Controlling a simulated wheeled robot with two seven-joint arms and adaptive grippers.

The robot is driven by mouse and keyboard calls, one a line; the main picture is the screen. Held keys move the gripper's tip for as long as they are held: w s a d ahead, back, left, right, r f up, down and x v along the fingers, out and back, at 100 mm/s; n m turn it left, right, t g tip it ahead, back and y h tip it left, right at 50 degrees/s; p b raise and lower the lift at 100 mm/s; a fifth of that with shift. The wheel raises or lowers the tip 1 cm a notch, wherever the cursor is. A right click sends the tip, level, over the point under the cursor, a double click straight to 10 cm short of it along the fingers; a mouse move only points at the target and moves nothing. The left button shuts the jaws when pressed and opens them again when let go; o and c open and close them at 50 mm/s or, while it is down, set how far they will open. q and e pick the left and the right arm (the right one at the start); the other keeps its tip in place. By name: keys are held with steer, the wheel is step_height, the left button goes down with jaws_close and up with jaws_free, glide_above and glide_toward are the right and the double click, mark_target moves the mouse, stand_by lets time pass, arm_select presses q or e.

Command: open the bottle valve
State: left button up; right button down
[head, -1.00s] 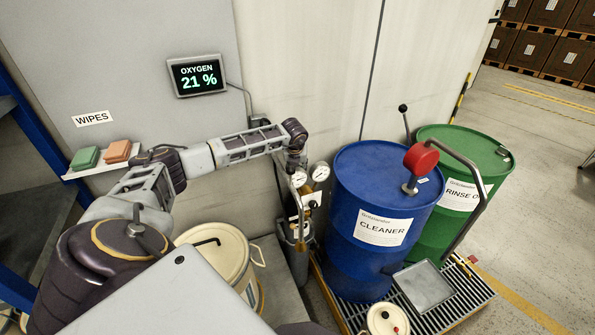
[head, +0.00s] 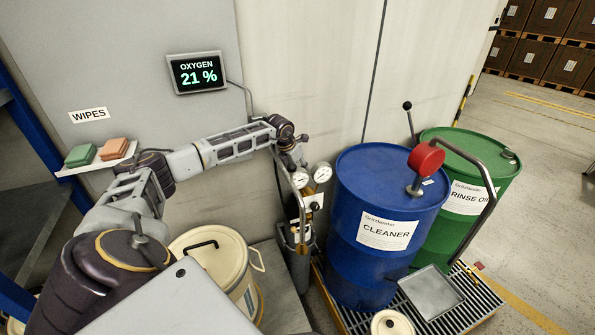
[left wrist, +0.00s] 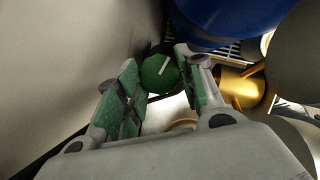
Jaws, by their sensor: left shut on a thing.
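The green round valve knob (left wrist: 158,73) with a white mark line shows in the left wrist view, between my green-padded fingers. My left gripper (left wrist: 157,62) is shut on it. In the head view, the bottle (head: 299,240) stands upright against the wall, left of the blue drum. Two round gauges (head: 322,172) and brass fittings sit at its top. My left arm reaches over to the bottle's top from the left, and its wrist hides the knob there. A gold-coloured fitting (left wrist: 240,88) shows right of my fingers. My right gripper is not in view.
The blue cleaner drum (head: 350,260) with a red-headed pump (head: 425,159) and the green rinse oil drum (head: 448,222) stand on a grating. A cream bucket (head: 205,248) stands in front. A shelf with wipes (head: 97,160) and an oxygen display (head: 197,73) are on the wall.

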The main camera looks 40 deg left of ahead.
arm_select(q)
steer(key=shift+a+m+h+b, duration=0.15)
steer(key=shift+m+h+b, duration=0.4)
steer(key=shift+m, duration=1.15)
steer(key=o, duration=1)
steer(key=shift+r, duration=5.05)
